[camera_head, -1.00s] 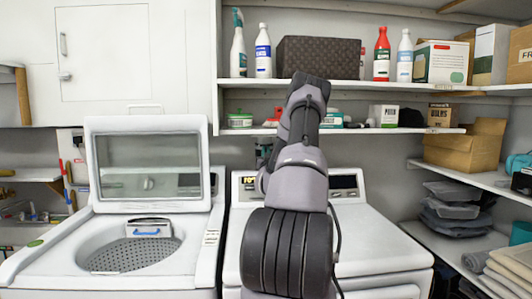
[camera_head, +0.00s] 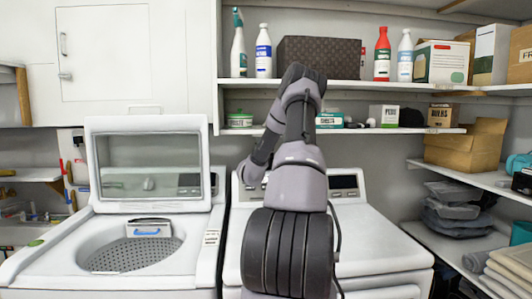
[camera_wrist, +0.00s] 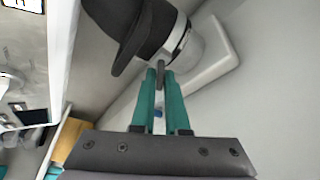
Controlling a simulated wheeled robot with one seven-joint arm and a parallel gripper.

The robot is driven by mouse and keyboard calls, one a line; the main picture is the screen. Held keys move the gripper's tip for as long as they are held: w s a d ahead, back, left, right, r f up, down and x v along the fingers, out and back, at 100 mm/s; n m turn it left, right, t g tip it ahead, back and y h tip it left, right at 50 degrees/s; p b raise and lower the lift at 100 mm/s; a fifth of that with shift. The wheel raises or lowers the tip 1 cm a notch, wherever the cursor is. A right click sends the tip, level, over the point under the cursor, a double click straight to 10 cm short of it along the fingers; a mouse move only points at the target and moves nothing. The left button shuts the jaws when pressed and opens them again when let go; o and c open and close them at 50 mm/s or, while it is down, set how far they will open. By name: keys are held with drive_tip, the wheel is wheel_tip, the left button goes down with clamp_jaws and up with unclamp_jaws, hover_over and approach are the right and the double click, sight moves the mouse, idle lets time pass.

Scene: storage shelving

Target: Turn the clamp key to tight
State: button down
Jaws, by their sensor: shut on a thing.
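In the wrist view, the clamp key (camera_wrist: 160,75) is a small grey tab below a light metal band (camera_wrist: 181,33). The band goes around the joint between a dark hose-like piece (camera_wrist: 128,28) and a pale grey round fitting (camera_wrist: 190,55). My gripper (camera_wrist: 160,80) has its teal fingers shut on the key, one on each side. How far the key is turned cannot be told. In the head view my own arm hides the gripper, the key and the clamp.
A washer with its lid up (camera_head: 40,270) stands at the left, and a closed white machine (camera_head: 385,245) stands behind my arm. Shelves above hold bottles, a brown box (camera_head: 345,58) and cartons. A side shelf (camera_head: 430,240) with folded cloths is at the right.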

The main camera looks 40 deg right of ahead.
drive_tip(key=m+g, duration=0.1)
drive_tip(key=m, duration=0.2)
drive_tip(key=m+g, duration=0.1)
drive_tip(key=m, duration=0.2)
drive_tip(key=shift+r+y, duration=0.15)
drive_tip(key=shift+y, duration=0.25)
idle(0.3)
drive_tip(key=c, duration=0.9)
unclamp_jaws()
drive_tip(key=shift+c, duration=0.2)
drive_tip(key=shift+a, duration=0.1)
drive_tip(key=v, duration=1)
drive_tip(key=shift+s+a, duration=0.25)
drive_tip(key=shift+r, duration=0.1)
